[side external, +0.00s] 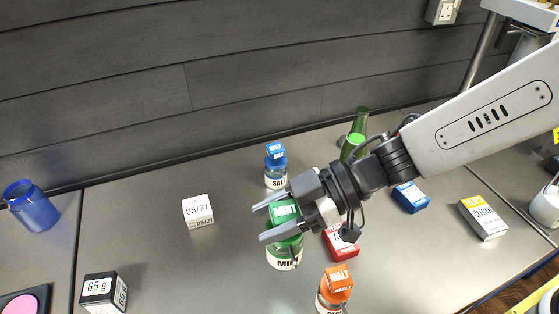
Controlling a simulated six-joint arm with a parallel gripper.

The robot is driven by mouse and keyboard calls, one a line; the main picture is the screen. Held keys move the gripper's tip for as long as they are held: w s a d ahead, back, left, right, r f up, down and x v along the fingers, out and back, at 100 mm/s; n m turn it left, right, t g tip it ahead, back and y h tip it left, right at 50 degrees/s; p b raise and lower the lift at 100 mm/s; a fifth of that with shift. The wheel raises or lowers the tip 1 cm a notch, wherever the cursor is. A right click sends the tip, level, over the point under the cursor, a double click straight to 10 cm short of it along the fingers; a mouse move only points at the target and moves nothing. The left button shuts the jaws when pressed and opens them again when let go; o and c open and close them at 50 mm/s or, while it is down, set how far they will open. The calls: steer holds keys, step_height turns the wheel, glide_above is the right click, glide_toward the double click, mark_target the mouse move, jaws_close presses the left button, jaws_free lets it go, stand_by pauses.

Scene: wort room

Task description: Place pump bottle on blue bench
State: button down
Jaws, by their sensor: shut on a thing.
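My gripper (264,222) is in the middle of the side view, with its grey fingers on either side of a green jar. It is shut on this green mint jar (285,257), which has a green top marked MINT and a white label. The fingers hide part of the jar, and I cannot tell whether its base touches the surface. I cannot make out a pump bottle for certain. The work surface (160,245) looks grey; I see no clearly blue bench.
An orange malt jar (334,290) and red box (341,246) are close by. A white box (198,210) is left; free surface surrounds it. A blue container (33,207) stands far left.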

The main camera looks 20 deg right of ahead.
steer(key=shift+w, duration=0.1)
